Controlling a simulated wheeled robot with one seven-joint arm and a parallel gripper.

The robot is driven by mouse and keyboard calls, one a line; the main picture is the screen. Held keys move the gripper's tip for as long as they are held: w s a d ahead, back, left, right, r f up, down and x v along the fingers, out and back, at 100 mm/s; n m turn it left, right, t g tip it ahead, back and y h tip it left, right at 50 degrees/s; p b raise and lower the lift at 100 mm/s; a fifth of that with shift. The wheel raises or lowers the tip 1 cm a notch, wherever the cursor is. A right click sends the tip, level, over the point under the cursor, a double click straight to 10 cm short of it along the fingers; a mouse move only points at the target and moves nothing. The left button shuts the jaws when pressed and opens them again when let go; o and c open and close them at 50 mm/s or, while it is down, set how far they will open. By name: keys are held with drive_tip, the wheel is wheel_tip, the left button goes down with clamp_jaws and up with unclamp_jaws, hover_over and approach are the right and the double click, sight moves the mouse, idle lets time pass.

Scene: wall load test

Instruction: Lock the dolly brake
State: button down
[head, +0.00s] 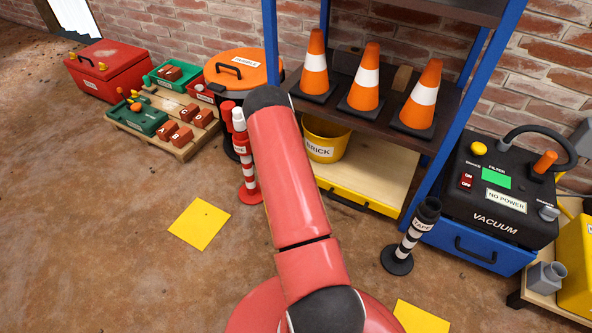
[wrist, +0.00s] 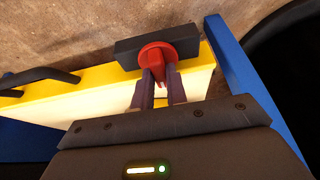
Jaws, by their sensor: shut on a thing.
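A round red knob (wrist: 154,57) sits on a dark block (wrist: 128,49) in the wrist view, against the yellow front edge (wrist: 97,76) of a unit with a blue post. No label shows on the knob, so I cannot tell from it that it is the dolly brake. My gripper (wrist: 160,78) is shut on the red knob, one finger on each side. In the head view my red arm reaches toward the lower left of the blue-framed shelf (head: 371,178) and hides both gripper and knob.
The shelf's yellow drawer (head: 360,201) has a black handle. Traffic cones (head: 367,78) stand above. A striped red-white post (head: 243,160) is close left of my arm; a black-white one (head: 410,240) is at right, near the vacuum (head: 498,190). Open floor lies at left.

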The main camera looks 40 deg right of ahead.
drive_tip(key=shift+n, duration=0.5)
drive_tip(key=n, duration=0.2)
drive_tip(key=n+t+y+b, duration=0.1)
drive_tip(key=shift+s+d+n+t, duration=0.15)
drive_tip(key=shift+n+t, duration=0.15)
drive_tip(key=shift+n, duration=0.1)
drive_tip(key=n+y, duration=0.1)
drive_tip(key=n, duration=0.1)
drive_tip(key=n+t, duration=0.1)
drive_tip(key=n, duration=0.2)
drive_tip(key=shift+d+n+y+p, duration=0.1)
drive_tip(key=shift+n+y+p, duration=0.2)
drive_tip(key=shift+y, duration=0.1)
drive_tip(key=c, duration=1.4)
unclamp_jaws()
